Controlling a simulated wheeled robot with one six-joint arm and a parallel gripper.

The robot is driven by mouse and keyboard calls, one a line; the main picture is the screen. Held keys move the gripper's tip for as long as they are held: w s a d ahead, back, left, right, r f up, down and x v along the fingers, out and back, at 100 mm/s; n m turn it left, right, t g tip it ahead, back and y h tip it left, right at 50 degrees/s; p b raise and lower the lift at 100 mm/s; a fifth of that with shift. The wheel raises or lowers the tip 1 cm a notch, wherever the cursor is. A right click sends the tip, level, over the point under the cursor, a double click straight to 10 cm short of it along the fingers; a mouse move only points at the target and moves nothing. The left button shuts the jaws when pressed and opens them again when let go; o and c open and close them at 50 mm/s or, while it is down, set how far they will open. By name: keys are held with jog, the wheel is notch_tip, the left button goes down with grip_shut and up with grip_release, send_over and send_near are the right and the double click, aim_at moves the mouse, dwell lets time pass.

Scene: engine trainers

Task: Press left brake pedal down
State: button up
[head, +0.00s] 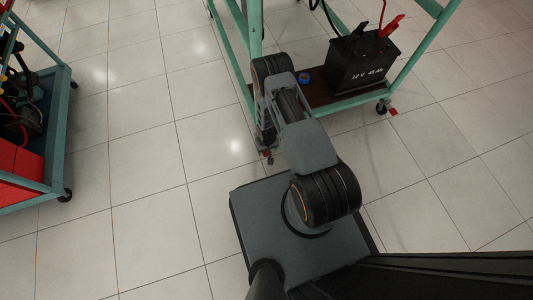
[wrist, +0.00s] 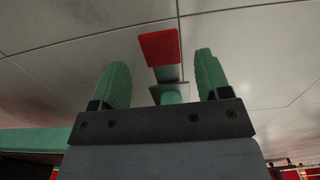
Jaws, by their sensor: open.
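In the wrist view, a flat red pedal plate (wrist: 160,47) sits on a short grey-green stem, seen between and beyond my fingers. My gripper (wrist: 161,62) is open, with two green ridged fingers apart on either side of the pedal's line. I see no finger touching the pedal, and the gap in depth is hard to judge. In the head view, a small red pedal (head: 268,157) shows low at the left caster of the green stand, just beside my arm. Another red pedal (head: 393,112) shows at the right caster. My gripper is not clearly visible in the head view.
The green stand frame (head: 349,101) carries a black battery (head: 362,62) with red and black clamps on its low shelf. A blue roll (head: 304,78) lies on that shelf. Another green cart (head: 52,186) with red boxes stands at left. Tiled floor between them is clear.

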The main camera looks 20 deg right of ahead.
jog(key=shift+f+b, duration=0.5)
jog(key=shift+f, duration=1.05)
